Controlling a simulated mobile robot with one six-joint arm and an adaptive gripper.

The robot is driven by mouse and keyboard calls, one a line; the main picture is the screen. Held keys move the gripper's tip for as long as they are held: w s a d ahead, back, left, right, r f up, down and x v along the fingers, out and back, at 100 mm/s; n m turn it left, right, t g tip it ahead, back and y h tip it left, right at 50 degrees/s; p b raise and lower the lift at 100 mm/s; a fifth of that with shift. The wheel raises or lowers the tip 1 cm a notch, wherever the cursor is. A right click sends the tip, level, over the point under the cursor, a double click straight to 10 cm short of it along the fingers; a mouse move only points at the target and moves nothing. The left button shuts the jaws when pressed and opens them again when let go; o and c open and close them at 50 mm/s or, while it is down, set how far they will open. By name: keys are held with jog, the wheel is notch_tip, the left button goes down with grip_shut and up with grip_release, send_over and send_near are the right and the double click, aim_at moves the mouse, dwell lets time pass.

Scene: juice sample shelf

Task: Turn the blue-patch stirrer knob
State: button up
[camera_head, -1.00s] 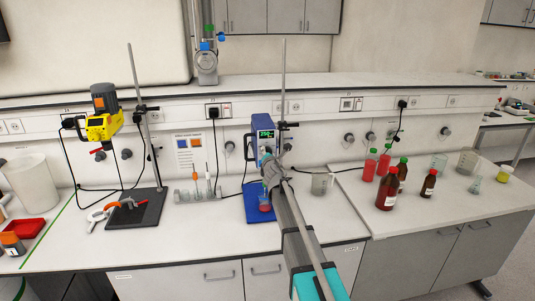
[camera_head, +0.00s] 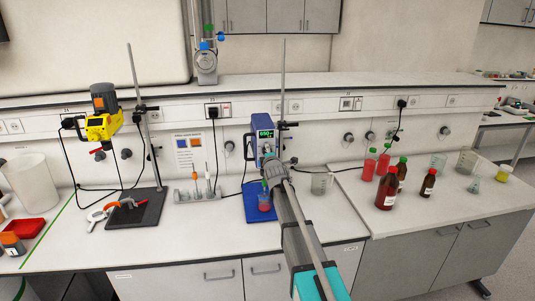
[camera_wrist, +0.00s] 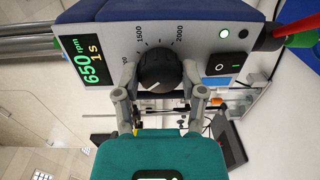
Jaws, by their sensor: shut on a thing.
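The blue stirrer (camera_head: 262,128) hangs on an upright rod over a blue mat (camera_head: 252,203) in the head view. Its black knob (camera_wrist: 156,66) is in the middle of the wrist view, with a white pointer line and a printed scale around it. My gripper (camera_wrist: 159,78) has one finger on each side of the knob and is shut on it. The stirrer's display (camera_wrist: 83,62) reads 650 rpm and 1 s. In the head view my arm hides the knob and part of the stirrer's lower front.
A rocker switch (camera_wrist: 222,66) and a lit green light sit right of the knob. A red-liquid vessel (camera_head: 264,203) stands below the stirrer. A yellow stirrer (camera_head: 103,127) stands at the left.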

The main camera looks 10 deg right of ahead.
jog(key=shift+m, duration=1.1)
jog(key=o, duration=1.2)
jog(key=shift+d, duration=0.1)
jog(key=shift+c, duration=0.2)
jog(key=shift+n, duration=0.6)
